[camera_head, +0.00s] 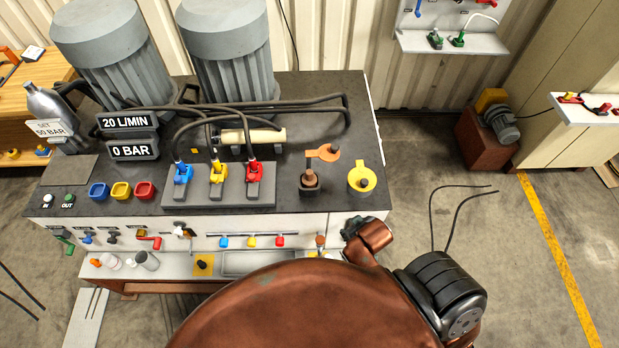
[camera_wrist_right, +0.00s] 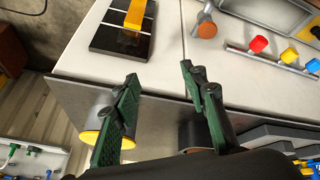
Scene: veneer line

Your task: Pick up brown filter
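On the bench top in the head view, a dark cylindrical piece with a brown top (camera_head: 310,179) stands on a dark base, beside an orange-brown ring-ended piece (camera_head: 323,152). This seems to be the brown filter. A round yellow piece (camera_head: 362,178) sits to its right. In the right wrist view, my right gripper (camera_wrist_right: 159,73) is open, with its green fingers wide apart and nothing between the tips. A dark brownish cylinder (camera_wrist_right: 190,134) partly shows behind the right finger; I cannot tell surely whether it is the filter. My left gripper is not in view.
The bench top (camera_head: 330,105) carries two grey motors, hoses and a valve block (camera_head: 218,187) with blue, yellow and red handles. My brown arm covers the lower middle of the head view.

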